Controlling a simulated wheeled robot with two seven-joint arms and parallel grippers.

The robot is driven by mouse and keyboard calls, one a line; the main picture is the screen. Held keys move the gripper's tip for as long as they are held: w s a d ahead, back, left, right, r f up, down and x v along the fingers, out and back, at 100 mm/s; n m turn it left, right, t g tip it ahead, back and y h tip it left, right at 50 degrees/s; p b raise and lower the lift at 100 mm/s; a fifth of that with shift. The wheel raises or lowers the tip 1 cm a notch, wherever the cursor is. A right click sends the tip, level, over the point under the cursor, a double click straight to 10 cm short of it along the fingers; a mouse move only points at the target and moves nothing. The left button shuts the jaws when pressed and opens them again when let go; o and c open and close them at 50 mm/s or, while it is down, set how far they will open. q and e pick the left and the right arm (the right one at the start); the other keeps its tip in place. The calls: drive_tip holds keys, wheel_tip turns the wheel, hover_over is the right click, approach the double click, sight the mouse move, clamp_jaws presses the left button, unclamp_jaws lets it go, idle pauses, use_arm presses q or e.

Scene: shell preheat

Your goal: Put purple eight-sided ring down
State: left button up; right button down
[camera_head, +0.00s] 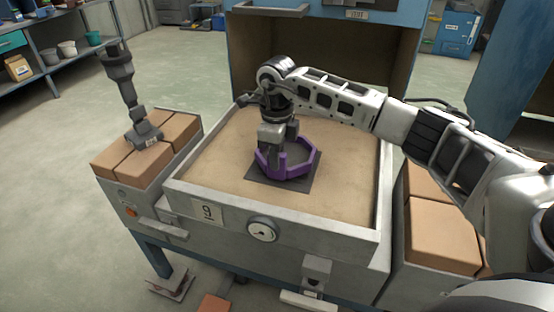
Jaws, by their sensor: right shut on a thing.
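The purple eight-sided ring (298,167) is over a dark square plate (256,181) in the middle of the sand-coloured tray. The ring looks level and close to the plate; I cannot tell whether it touches. My right gripper (278,152) points down at the ring's left side and is shut on its wall. The gripper hides part of that wall. My left gripper is not in view.
The tray's grey raised rim (290,223) surrounds the sandy bed and carries a round gauge (262,229) and a "9" label. Brown blocks (440,232) flank it on both sides. A dark upright tool (130,95) stands on the left blocks. A blue cabinet (330,20) rises behind.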

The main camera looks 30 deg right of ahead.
drive_tip(key=shift+f, duration=0.75)
drive_tip(key=shift+f, duration=0.1)
drive_tip(key=c, duration=1.3)
unclamp_jaws()
